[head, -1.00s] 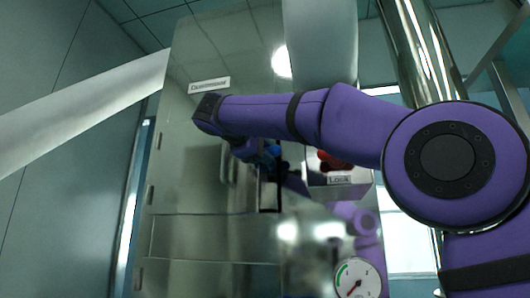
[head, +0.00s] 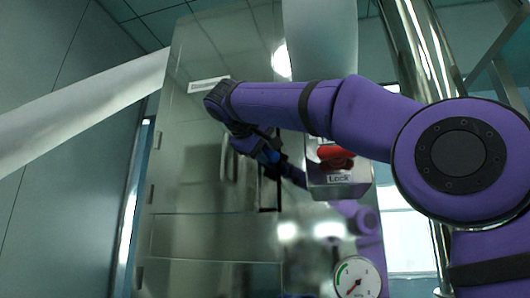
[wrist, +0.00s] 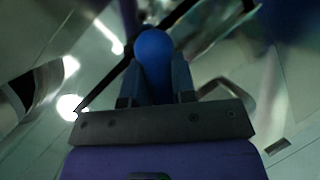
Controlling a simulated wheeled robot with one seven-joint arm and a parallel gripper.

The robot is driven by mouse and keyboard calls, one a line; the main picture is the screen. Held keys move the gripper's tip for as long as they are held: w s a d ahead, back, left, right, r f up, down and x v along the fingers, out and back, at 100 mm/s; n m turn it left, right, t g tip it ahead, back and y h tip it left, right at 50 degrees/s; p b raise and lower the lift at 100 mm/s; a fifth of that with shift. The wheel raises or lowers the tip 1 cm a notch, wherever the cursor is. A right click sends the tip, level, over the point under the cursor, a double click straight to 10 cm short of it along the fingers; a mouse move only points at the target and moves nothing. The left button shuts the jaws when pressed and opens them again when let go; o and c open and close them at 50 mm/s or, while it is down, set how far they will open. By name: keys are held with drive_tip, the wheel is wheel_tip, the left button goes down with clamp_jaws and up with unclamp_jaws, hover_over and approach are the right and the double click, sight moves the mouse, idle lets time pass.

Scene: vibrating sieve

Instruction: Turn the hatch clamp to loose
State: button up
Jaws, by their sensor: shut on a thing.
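My gripper (wrist: 156,72) is shut on a blue round-ended knob (wrist: 153,46), seen between the two dark fingers in the wrist view. The knob seems to be the handle of the hatch clamp; the rest of the clamp is hidden or too dark to make out. In the head view my purple arm reaches across the steel front, and the blue part (head: 267,155) shows small near its end, beside a dark upright bracket (head: 269,197). My fingers are not clear there.
A red handle (head: 333,157) on a steel box with a "Lock" label (head: 339,179) is close to the right of my gripper, below my arm. A pressure gauge (head: 357,279) is lower right. A door handle (head: 228,160) is left of my gripper.

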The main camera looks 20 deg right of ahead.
drive_tip(key=m+y, duration=0.1)
drive_tip(key=m+t+y, duration=0.1)
drive_tip(key=m, duration=0.1)
drive_tip(key=shift+f+m+t+y, duration=0.15)
drive_tip(key=shift+m+t+y, duration=0.15)
drive_tip(key=m+y, duration=0.1)
drive_tip(key=m+t, duration=0.1)
drive_tip(key=m+t+y, duration=0.1)
drive_tip(key=shift+w+a+f+m+y, duration=0.1)
drive_tip(key=shift+w+a+m+y, duration=0.1)
drive_tip(key=shift+a+m+y, duration=0.15)
idle(0.6)
drive_tip(key=o, duration=0.9)
drive_tip(key=v, duration=1)
drive_tip(key=shift+s, duration=0.35)
drive_tip(key=shift+a, duration=0.1)
